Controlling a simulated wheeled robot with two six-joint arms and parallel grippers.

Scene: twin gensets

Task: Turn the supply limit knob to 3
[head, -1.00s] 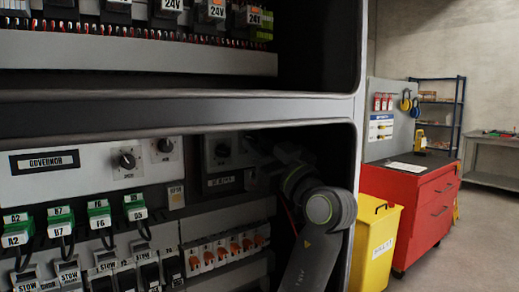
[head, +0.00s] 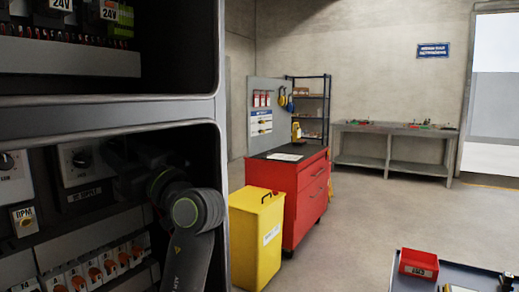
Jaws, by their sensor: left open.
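A dark round knob (head: 82,158) sits on a grey panel inside the lower cabinet bay. The knob's scale and setting are too small to read. My left gripper (head: 112,160) is open, dark and shadowed, just right of the knob. I cannot tell whether its fingers touch the knob. My left arm comes up from the bottom of the view in front of the bay's right side. My right gripper is not in view.
Another knob (head: 6,161) shows at the left edge, with an RPM button (head: 24,216) below. Several orange-switched breakers (head: 108,264) line the bay's bottom. The cabinet's right edge post (head: 216,180) stands beside my arm.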

